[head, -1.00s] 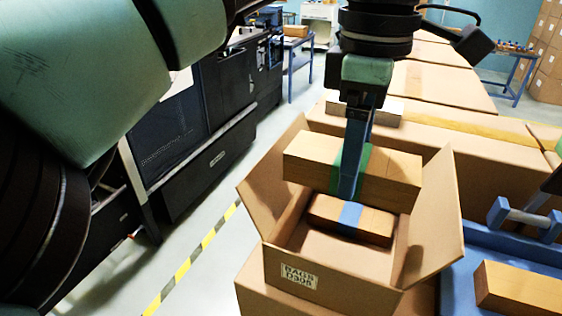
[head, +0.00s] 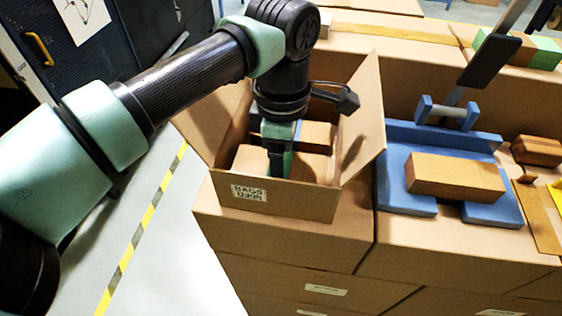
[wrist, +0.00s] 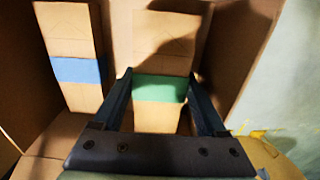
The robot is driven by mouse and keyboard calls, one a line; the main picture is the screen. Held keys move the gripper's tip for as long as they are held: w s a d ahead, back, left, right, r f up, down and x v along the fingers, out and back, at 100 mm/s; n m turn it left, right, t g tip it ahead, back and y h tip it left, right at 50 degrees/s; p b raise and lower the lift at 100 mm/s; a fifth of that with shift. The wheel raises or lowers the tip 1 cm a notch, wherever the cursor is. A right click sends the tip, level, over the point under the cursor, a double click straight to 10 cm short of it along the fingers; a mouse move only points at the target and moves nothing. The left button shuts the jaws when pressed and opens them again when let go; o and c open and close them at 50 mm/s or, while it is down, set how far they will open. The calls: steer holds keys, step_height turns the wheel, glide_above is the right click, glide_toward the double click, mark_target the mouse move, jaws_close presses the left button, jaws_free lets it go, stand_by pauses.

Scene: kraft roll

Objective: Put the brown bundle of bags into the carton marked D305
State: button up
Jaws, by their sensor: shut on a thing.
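The carton (head: 312,205) stands open with its flaps spread. Its label reads BAGS above a code that is blurred here. My gripper (head: 278,165) reaches down inside it, shut on the brown bundle of bags (head: 306,167) with a green band. In the wrist view the fingers (wrist: 158,88) straddle this bundle (wrist: 165,40) at its band. The bundle is low between the carton walls; I cannot tell whether it touches the floor. A second brown bundle (head: 318,134) with a blue band lies in the carton beside it; the wrist view shows it on the left (wrist: 68,35).
Another brown bundle (head: 455,174) lies on a blue fixture (head: 400,190) with a lever, right of the carton. More bundles (head: 537,150) lie at the far right. Closed cartons surround the open one. Bare floor with yellow-black tape (head: 140,235) is on the left.

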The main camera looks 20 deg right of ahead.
steer(key=shift+f, duration=0.8)
steer(key=o, duration=1.4)
steer(key=shift+o, duration=0.2)
step_height(320, 180, up, 12)
steer(key=b, duration=0.2)
steer(key=shift+r, duration=0.2)
